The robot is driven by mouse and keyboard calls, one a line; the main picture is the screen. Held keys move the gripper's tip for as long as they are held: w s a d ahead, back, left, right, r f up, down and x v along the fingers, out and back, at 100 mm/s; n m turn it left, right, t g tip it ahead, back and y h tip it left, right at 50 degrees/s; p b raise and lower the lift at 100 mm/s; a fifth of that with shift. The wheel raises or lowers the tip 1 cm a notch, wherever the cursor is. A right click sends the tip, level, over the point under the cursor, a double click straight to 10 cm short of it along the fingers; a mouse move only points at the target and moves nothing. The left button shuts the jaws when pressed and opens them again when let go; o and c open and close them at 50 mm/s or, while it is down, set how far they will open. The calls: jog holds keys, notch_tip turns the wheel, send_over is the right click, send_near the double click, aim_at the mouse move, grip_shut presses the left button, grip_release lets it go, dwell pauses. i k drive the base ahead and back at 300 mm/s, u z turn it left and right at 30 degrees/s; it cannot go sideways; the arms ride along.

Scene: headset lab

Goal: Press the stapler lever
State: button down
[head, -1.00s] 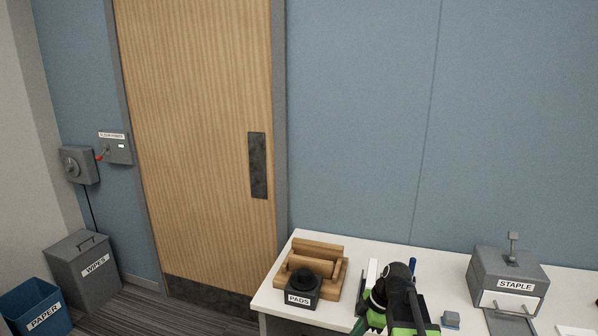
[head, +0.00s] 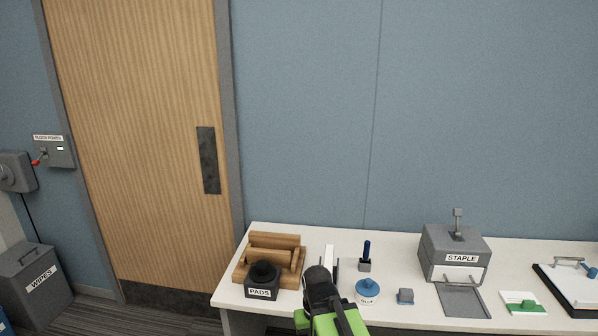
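The stapler is a grey box labelled STAPLE (head: 440,240) on the white table, right of the middle in the head view. Its lever (head: 457,224) stands upright on top, with a small square grey knob at its end. A white slot front and a grey tray (head: 462,301) are at its foot. My gripper (head: 330,262) is at the bottom middle, left of the stapler and apart from it. Its black and green body hides most of the fingers, so I cannot tell how wide they are.
On the table (head: 400,322) stand a wooden rack (head: 284,241), a black PADS box (head: 262,292), a blue round pot (head: 367,291), a small pen holder (head: 365,265), a small grey-blue block (head: 405,296), a green-and-white pad (head: 524,308) and a clipboard (head: 580,281). A door (head: 140,130) is at left.

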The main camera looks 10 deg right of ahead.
aim_at(457, 212)
jog(key=z, duration=0.65)
jog(key=k, duration=0.1)
jog(key=u, duration=3)
jog(key=k, duration=1.35)
jog(key=z, duration=1.35)
jog(key=i, duration=0.9)
jog(key=u, duration=0.1)
